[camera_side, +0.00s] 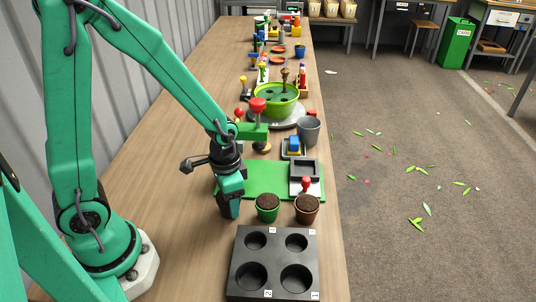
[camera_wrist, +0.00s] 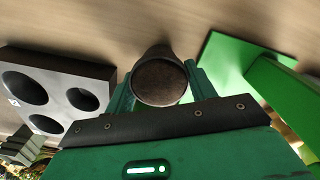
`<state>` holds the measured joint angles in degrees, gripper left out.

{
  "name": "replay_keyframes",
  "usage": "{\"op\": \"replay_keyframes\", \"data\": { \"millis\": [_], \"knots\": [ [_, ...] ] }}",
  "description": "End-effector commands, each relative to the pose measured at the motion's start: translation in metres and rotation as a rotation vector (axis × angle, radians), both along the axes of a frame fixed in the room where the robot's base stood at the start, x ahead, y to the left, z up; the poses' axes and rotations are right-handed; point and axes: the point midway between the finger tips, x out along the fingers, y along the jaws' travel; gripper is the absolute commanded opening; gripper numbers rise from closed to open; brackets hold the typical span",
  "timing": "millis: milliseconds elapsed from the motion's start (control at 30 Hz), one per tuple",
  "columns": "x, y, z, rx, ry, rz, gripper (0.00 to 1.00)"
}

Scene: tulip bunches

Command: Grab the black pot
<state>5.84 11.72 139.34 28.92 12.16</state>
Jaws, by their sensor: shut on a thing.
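The black pot (camera_wrist: 160,82), filled with dark brown soil, sits between the two green fingers of my gripper (camera_wrist: 162,88) in the wrist view, with a finger on each side. My gripper is shut on it. In the side view, my gripper (camera_side: 232,184) points down at the left edge of the green mat, and the dark pot (camera_side: 228,209) shows partly below it. I cannot tell whether its base touches the table.
A green pot (camera_side: 267,209) and a brown pot (camera_side: 307,210), both with soil, stand to the right. A black tray with several round holes (camera_side: 272,262) lies in front. It also shows in the wrist view (camera_wrist: 60,70). A green mat (camera_side: 262,180) lies behind the pots.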

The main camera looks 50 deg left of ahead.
Motion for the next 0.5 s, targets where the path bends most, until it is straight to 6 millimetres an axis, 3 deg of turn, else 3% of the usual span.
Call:
{"op": "replay_keyframes", "data": {
  "millis": [333,500],
  "knots": [
    [0.000,-0.001,0.033,0.000,-0.004,0.000,0.31],
    [-0.014,-0.020,0.045,0.000,-0.004,-0.006,0.31]
  ]
}}
